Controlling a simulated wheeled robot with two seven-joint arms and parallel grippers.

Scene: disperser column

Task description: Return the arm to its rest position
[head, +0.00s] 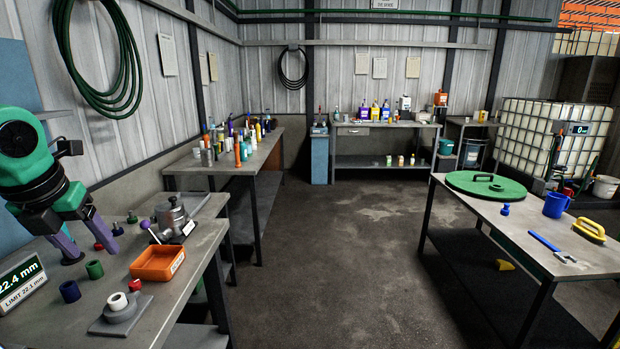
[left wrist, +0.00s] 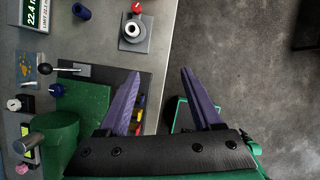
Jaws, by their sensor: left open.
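My left gripper (head: 88,243) has a green and black body and two purple fingers. It is at the left in the head view, over the near left bench (head: 205,236). The fingers are spread apart with nothing between them. In the left wrist view the open fingers (left wrist: 160,73) point towards the bench edge and the dark floor beyond it. I cannot tell the exact height of the fingertips above the bench. My right gripper is in neither view.
Near the left gripper are a display reading 22.4 mm (head: 22,281), blue (head: 70,291) and green (head: 95,269) cylinders, an orange tray (head: 158,263), a grey fixture with a white ring (head: 120,311) and a metal pot (head: 172,219). The middle floor (head: 330,260) is clear.

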